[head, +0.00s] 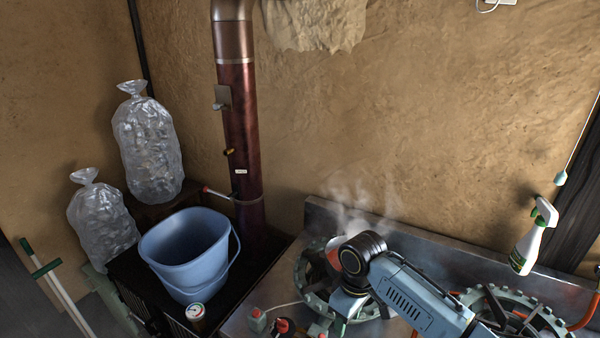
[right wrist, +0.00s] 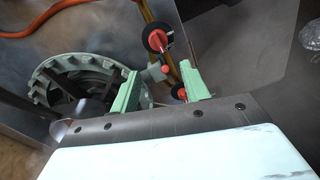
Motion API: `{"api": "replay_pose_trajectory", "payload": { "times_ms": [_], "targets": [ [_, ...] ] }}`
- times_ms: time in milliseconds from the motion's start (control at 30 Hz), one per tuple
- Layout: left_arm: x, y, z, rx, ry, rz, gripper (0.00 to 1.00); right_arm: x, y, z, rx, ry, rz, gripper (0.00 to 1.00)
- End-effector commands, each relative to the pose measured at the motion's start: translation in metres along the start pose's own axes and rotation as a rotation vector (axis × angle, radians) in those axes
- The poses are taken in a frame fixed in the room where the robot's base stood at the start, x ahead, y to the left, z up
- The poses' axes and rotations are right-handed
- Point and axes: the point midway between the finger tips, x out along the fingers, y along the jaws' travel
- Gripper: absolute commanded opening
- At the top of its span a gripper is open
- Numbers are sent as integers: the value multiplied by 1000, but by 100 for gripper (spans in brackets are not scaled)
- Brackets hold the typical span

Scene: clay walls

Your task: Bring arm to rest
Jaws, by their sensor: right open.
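My right arm (head: 415,295) reaches in from the lower right of the head view, bent over the steel cooktop. Its gripper points down near the left burner and is mostly hidden by my own arm there. In the right wrist view my right gripper (right wrist: 162,88) shows two pale green fingers standing apart, with nothing held between them. Red-and-black knobs (right wrist: 155,40) and a yellow pipe show beyond the fingers. My left gripper is not in view.
A green burner ring (right wrist: 50,75) lies close beside the fingers. A second burner (head: 540,325) and a spray bottle (head: 526,250) are at the right. A blue bucket (head: 185,245) stands on the black stove at left, by a dark red flue pipe (head: 238,130). Steam rises behind my arm.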

Motion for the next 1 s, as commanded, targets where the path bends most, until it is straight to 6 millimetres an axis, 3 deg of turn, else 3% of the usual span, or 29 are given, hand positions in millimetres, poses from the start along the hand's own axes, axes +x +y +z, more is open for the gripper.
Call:
{"api": "replay_pose_trajectory", "payload": {
  "times_ms": [267,500,700,1000],
  "targets": [
    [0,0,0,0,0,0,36,33,-69,30,35,119,-43,46],
    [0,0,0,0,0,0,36,36,-111,86,192,243,-27,46],
    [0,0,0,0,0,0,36,24,-121,143,351,296,36,46],
    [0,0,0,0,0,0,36,5,-122,203,497,308,127,46]
  ]
}}
